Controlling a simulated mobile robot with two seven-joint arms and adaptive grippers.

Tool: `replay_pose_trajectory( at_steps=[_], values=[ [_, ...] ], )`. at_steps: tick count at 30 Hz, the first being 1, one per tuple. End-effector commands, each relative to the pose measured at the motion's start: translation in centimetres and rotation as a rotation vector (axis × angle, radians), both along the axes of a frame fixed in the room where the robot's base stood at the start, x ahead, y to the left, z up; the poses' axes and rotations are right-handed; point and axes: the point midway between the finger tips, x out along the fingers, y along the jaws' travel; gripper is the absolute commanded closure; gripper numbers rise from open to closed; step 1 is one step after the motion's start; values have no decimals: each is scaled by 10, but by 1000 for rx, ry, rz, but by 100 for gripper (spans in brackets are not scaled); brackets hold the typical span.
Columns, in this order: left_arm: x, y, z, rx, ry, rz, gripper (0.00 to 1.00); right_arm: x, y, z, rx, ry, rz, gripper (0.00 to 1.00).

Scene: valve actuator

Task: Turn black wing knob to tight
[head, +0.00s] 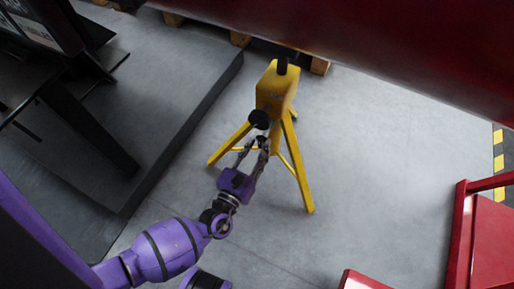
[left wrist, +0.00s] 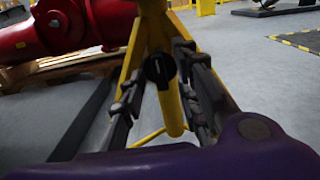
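A yellow tripod stand (head: 275,90) stands on the grey floor, with a boxy head and splayed legs. A round black knob (head: 260,118) sits on its near side. In the left wrist view the black knob (left wrist: 159,69) faces the camera, with a pale line across it, in front of the yellow legs. My left gripper (head: 256,149) is just on the near side of the knob, its fingers spread. In the left wrist view my left gripper (left wrist: 158,88) has one finger on each side of the knob, with gaps visible. Contact does not show. My right gripper is not in view.
A large dark red body (head: 350,40) spans the top. A dark platform (head: 180,130) lies left, and red frames (head: 490,245) stand at lower right. The floor right of the stand is clear.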

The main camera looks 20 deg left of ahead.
Motion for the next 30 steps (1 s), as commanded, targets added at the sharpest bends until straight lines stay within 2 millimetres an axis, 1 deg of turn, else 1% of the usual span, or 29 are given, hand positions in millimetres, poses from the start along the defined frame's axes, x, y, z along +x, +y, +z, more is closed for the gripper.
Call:
replay_pose_trajectory(
  at_steps=[3,5,8,11,14,18,24,27,30],
  values=[
    [0,0,0,0,-1,0,70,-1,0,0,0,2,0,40],
    [0,0,0,0,-1,0,70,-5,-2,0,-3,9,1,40],
    [-4,0,0,0,0,-1,70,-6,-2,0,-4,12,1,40],
    [-17,1,-1,0,2,-1,70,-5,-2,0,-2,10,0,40],
    [-36,2,-1,2,3,-1,70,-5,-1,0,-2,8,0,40],
    [-67,3,-1,1,3,-1,70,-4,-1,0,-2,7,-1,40],
    [-103,4,0,0,2,-1,70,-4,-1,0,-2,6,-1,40],
    [-113,4,0,0,0,0,70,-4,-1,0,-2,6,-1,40],
    [-119,4,0,0,0,0,70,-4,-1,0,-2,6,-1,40]
  ],
)
